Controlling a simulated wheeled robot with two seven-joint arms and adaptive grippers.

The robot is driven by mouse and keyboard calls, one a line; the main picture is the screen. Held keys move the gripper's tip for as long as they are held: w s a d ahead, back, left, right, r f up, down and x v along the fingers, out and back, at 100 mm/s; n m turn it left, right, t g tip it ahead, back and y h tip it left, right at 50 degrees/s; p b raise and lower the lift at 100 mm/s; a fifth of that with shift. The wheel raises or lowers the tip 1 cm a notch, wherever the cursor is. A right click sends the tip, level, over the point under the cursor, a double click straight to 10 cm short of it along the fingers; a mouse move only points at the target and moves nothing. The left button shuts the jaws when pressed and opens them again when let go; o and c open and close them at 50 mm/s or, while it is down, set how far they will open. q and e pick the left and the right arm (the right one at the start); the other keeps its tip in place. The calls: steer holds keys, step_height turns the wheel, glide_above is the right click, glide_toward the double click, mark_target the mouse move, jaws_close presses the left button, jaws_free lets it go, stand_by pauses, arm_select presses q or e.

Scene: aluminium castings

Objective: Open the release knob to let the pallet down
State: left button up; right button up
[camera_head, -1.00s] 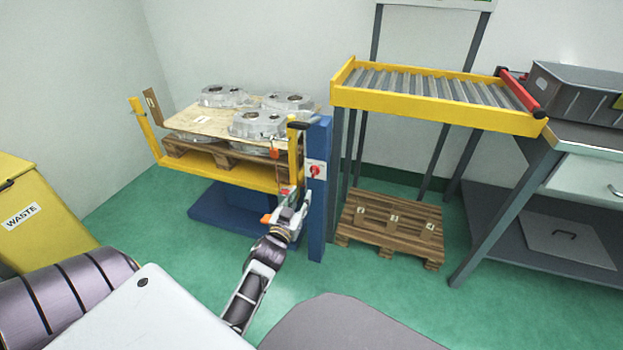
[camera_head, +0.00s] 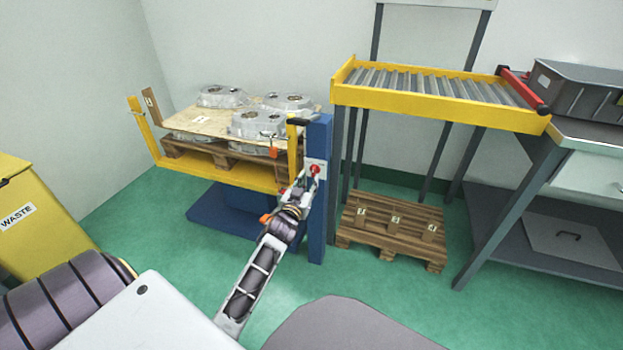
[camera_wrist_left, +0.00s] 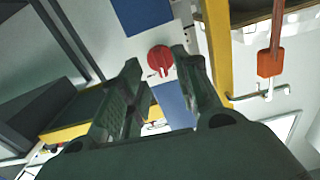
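The red release knob (camera_head: 314,169) sits on a light plate on the blue post (camera_head: 319,225) of the lift. In the left wrist view the knob (camera_wrist_left: 160,59) shows between and just beyond my open fingers, apart from them. My left gripper (camera_head: 308,182) is close in front of the knob; its fingers also show in the left wrist view (camera_wrist_left: 158,82). The loaded pallet (camera_head: 205,157) stands raised on the yellow lift platform (camera_head: 220,174), with several aluminium castings (camera_head: 258,124) on a plywood sheet. My right gripper is not in view.
An orange-red hanging part (camera_wrist_left: 270,63) is right of the fingers in the left wrist view. A roller conveyor (camera_head: 430,105) and an empty pallet (camera_head: 390,228) are right of the post. A yellow waste bin (camera_head: 40,225) stands left.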

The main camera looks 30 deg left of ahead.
mark_target(313, 174)
arm_select(q)
steer(key=shift+b+x, duration=0.55)
steer(key=shift+x, duration=1.25)
steer(key=shift+c, duration=0.2)
jaws_close()
